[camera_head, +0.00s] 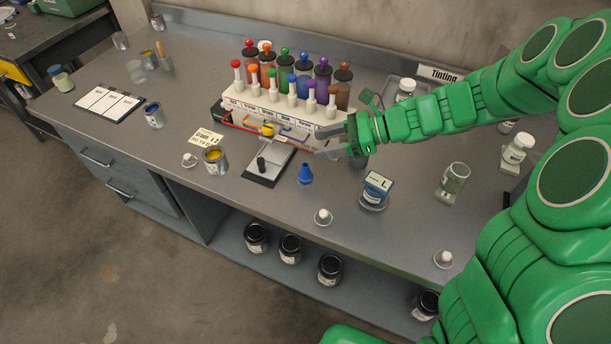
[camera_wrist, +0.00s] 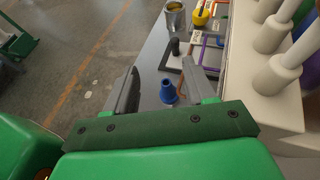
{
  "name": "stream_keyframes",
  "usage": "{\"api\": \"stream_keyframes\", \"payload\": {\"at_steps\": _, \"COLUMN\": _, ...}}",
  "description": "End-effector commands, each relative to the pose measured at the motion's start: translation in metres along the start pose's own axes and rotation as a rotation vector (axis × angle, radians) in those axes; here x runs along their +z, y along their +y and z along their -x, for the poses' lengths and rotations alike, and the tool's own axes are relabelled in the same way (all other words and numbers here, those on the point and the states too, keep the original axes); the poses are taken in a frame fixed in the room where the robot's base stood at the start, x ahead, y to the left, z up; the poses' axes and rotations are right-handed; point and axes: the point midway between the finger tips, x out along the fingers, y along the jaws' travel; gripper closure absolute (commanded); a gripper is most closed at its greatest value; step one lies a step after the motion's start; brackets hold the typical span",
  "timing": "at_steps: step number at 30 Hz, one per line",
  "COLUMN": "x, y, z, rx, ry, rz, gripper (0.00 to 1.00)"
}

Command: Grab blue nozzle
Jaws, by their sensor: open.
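The blue nozzle (camera_head: 305,174) is a small cone that stands on the grey bench, to the right of a small tray with a dark-handled tool. My gripper (camera_head: 318,143) is up and to the right of it in the head view, beside the white tinting rack. In the wrist view the nozzle (camera_wrist: 168,93) shows between the two grey fingers of my gripper (camera_wrist: 161,68), nearer the right finger. The fingers are apart with nothing held. How high they are above the bench is hard to tell.
The white rack (camera_head: 285,113) with several coloured bottles stands close to my gripper. A paint can (camera_head: 215,160) stands left of the small tray (camera_head: 266,168). A labelled device (camera_head: 375,190) stands right of the nozzle. The bench front around the nozzle is mostly clear.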

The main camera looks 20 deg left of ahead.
Motion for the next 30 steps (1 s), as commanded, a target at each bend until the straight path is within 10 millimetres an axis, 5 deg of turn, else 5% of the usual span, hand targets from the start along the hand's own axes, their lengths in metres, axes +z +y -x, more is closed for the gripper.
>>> {"api": "stream_keyframes", "payload": {"at_steps": 23, "x": -0.058, "y": 0.000, "z": -0.024, "rx": 0.000, "ry": 0.001, "rz": -0.002, "gripper": 0.46}}
{"api": "stream_keyframes", "payload": {"at_steps": 30, "x": -0.060, "y": 0.001, "z": -0.051, "rx": 0.003, "ry": 0.000, "rz": 0.002, "gripper": 0.46}}
